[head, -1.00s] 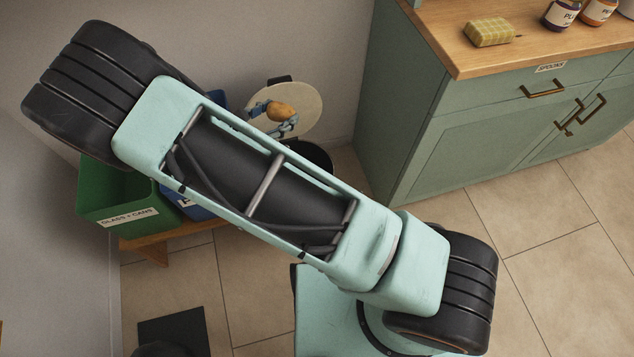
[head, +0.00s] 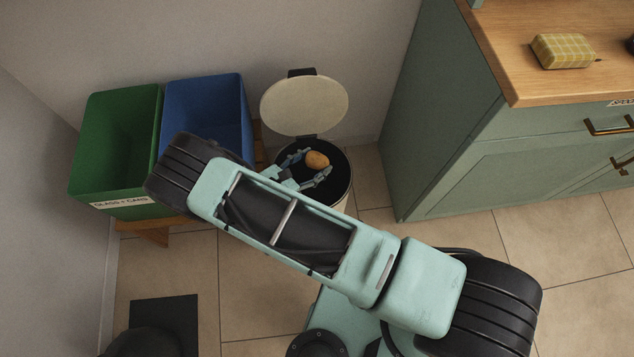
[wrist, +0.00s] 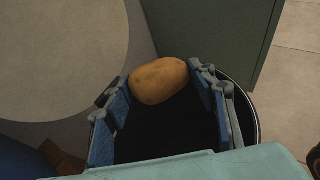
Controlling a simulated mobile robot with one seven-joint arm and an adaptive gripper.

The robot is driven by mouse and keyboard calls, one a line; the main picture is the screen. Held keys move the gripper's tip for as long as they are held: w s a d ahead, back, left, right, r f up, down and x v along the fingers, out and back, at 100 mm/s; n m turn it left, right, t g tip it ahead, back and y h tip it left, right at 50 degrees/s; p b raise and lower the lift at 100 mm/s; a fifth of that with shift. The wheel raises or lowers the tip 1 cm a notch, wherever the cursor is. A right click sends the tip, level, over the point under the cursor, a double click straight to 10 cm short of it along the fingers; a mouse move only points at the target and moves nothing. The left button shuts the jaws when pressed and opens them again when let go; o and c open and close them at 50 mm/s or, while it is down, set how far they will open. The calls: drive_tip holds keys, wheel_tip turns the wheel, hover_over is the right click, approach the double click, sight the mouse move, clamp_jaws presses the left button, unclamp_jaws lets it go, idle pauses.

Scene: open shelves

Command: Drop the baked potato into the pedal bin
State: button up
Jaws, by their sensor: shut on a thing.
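The baked potato (head: 317,160) is a brown oval. My gripper (head: 316,164) is shut on it, with the potato between the fingertips. In the wrist view the potato (wrist: 159,81) sits at the far ends of the two fingers, above a dark opening. The pedal bin (head: 341,184) is open, with a black rim and inside. Its round cream lid (head: 305,106) stands raised at the back. In the head view the potato and fingers overlap the bin's mouth. The bin's floor is too dark to make out.
A green bin (head: 115,150) labelled for glass and cans and a blue bin (head: 205,105) stand on a low wooden stand left of the pedal bin. A green cabinet (head: 470,150) with a wooden top is close on the right. A yellow checked block (head: 563,51) lies on the top.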

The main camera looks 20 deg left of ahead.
wheel_tip(320, 180, down, 6)
drive_tip(key=b, duration=0.4)
drive_tip(key=o, duration=1.2)
drive_tip(key=shift+o, duration=0.2)
drive_tip(key=v, duration=1.2)
drive_tip(key=shift+d, duration=0.1)
